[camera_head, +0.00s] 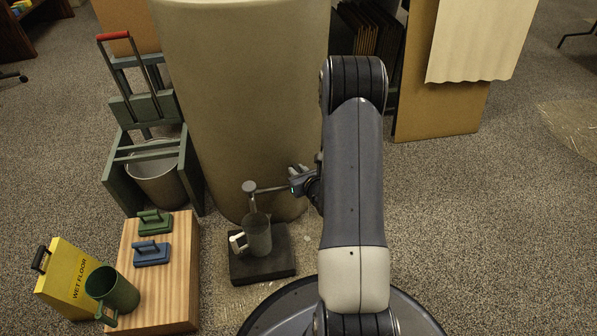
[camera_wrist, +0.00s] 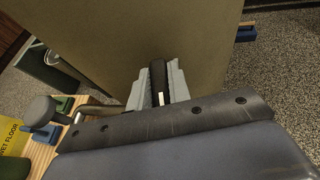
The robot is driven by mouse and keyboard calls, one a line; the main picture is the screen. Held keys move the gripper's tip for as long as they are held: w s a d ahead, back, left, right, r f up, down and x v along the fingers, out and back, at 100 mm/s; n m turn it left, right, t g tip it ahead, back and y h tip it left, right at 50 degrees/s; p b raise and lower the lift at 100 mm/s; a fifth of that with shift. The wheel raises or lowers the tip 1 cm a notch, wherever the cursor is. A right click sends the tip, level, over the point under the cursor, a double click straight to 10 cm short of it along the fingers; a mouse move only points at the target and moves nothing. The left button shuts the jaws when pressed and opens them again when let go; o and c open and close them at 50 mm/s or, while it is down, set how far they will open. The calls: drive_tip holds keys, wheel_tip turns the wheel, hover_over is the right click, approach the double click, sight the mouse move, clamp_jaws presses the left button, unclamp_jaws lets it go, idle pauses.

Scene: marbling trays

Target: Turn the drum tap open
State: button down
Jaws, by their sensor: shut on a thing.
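The large tan drum (camera_head: 240,90) stands at the centre, with its tap (camera_head: 270,189) low on its front. The tap's round grey end and downward spout (camera_head: 251,202) are to the left of my gripper (camera_head: 299,174). In the wrist view the tap's round end (camera_wrist: 38,110) and pipe (camera_wrist: 98,109) show at the left. My gripper (camera_wrist: 159,84) is shut on a dark, narrow piece, seemingly the tap handle (camera_wrist: 157,78), against the drum. A grey mug (camera_head: 258,240) stands upright under the spout on a dark block (camera_head: 240,271). Whether liquid flows cannot be told.
A wooden board (camera_head: 182,272) at the lower left bears green (camera_head: 154,223) and blue (camera_head: 151,253) handled blocks and a green mug (camera_head: 113,291). A yellow wet-floor sign (camera_head: 70,270) leans beside it. A green frame with a bucket (camera_head: 157,178) stands left.

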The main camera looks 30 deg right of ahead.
drive_tip(key=c, duration=1.3)
unclamp_jaws()
drive_tip(key=p+v, duration=0.3)
drive_tip(key=v, duration=0.7)
drive_tip(key=shift+s+r, duration=0.15)
drive_tip(key=shift+s, duration=0.2)
